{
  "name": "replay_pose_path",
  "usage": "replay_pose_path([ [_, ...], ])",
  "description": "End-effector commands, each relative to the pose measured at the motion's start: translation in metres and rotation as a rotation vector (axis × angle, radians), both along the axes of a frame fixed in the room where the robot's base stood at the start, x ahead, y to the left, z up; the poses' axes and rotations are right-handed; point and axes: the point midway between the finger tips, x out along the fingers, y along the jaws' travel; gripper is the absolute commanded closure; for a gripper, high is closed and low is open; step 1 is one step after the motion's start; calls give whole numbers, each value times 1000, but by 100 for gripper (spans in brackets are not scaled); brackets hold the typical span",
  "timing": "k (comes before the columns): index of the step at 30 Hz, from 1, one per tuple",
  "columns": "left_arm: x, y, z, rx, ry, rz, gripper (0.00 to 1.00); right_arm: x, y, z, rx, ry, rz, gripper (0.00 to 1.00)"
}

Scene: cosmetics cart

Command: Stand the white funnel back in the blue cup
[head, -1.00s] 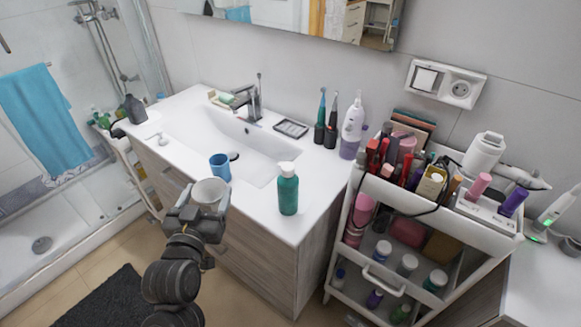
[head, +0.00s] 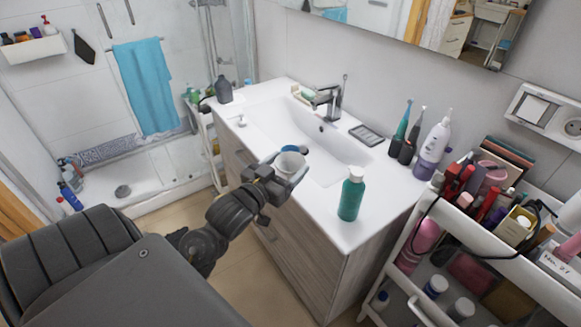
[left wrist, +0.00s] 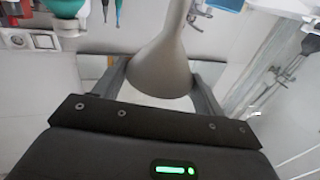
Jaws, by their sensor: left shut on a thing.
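The white funnel (head: 291,165) is held in my left gripper (head: 284,174), with its wide end up in the head view. In the left wrist view the funnel (left wrist: 163,70) is between the two fingers, its narrow stem reaching to the top of the picture. The blue cup (head: 290,148) stands on the white counter just behind the funnel. The funnel hides most of the cup, so only a blue rim part shows. I cannot tell how high the funnel is over the counter. My right gripper is not in view.
A teal bottle (head: 351,195) with a white cap stands on the counter (head: 325,222) to the right of the funnel. The sink and faucet (head: 328,100) lie behind. Toothbrushes and a white-purple device (head: 433,150) stand at the back. A loaded cart (head: 425,255) is at right.

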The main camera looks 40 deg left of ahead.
Motion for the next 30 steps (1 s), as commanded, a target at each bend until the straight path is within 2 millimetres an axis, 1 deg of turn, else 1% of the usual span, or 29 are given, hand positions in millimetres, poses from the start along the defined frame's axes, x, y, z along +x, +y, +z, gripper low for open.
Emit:
replay_pose_path([
  [1,-2,26,6,21,-1,8,51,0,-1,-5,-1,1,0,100],
  [3,-6,56,19,21,-1,17,51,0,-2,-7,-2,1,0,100],
  [6,-10,89,41,16,-3,31,51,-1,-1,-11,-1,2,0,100],
  [9,-13,112,61,9,-6,42,51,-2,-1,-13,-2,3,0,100],
  [12,-15,124,74,1,-9,50,51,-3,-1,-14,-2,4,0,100],
  [17,-17,131,83,-8,-10,55,51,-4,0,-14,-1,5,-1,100],
  [20,-15,130,81,-12,-11,55,51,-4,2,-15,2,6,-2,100],
  [22,-8,129,78,-16,-13,57,51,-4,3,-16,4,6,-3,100],
  [26,18,123,66,-21,-16,56,51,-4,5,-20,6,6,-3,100],
  [30,54,113,50,-22,-14,54,51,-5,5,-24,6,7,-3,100],
])
